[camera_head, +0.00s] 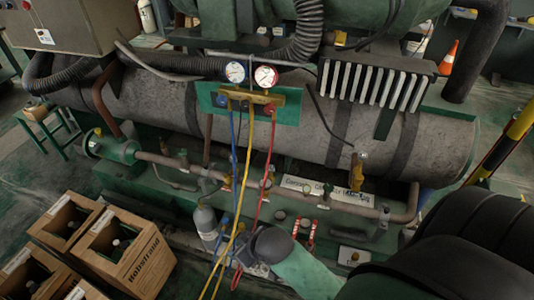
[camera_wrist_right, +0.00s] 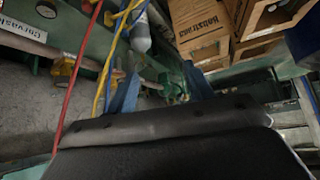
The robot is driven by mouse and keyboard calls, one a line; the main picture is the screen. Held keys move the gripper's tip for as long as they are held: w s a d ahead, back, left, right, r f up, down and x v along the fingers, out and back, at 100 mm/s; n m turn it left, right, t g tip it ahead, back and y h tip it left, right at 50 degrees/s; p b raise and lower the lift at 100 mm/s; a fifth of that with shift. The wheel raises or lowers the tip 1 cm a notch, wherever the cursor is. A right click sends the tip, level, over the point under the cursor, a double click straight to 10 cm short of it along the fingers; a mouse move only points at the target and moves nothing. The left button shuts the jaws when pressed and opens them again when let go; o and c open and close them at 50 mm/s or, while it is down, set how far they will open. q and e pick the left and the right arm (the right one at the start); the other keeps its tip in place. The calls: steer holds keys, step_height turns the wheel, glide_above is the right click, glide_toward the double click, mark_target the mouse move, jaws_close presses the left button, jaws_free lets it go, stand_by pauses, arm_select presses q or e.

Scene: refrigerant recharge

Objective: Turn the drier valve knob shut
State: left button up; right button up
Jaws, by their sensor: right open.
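The green drier body (camera_head: 110,148) sits at the left end of the brownish pipe in the head view, with a small yellow part on top. Small green valve handles sit along this pipe; I cannot tell which is the drier valve knob. In the wrist view my right gripper (camera_wrist_right: 161,92) is open, its two blue fingers apart. A green fitting (camera_wrist_right: 174,88) shows in the gap between them, seemingly farther off; I see no contact. In the head view my right wrist (camera_head: 270,243) covers part of the low front area. My left gripper is not in view.
Blue, yellow (camera_head: 247,165) and red hoses (camera_head: 268,160) hang from the gauge manifold (camera_head: 245,98) close to my right wrist. A grey cylinder (camera_head: 205,222) stands beside them. The large grey tank (camera_head: 400,140) lies behind the pipe.

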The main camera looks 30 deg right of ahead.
steer(key=w+d+f+n+g+p, duration=0.2)
steer(key=w+d, duration=0.1)
steer(key=w, duration=0.1)
steer(key=g, duration=0.1)
glide_toward(272, 167)
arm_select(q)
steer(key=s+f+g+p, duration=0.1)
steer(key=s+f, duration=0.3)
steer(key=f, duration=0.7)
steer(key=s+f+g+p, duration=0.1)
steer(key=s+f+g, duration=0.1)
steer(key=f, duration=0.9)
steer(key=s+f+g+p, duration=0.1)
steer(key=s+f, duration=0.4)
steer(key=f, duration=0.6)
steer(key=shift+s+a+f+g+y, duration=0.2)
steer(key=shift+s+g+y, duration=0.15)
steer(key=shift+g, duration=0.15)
arm_select(e)
steer(key=shift+m+h, duration=0.3)
steer(key=shift+a+x, duration=0.15)
steer(key=shift+x, duration=1.95)
steer(key=shift+a+x, duration=0.15)
steer(key=shift+x, duration=1.95)
steer(key=shift+r, duration=0.1)
steer(key=shift+s, duration=0.1)
steer(key=c, duration=1)
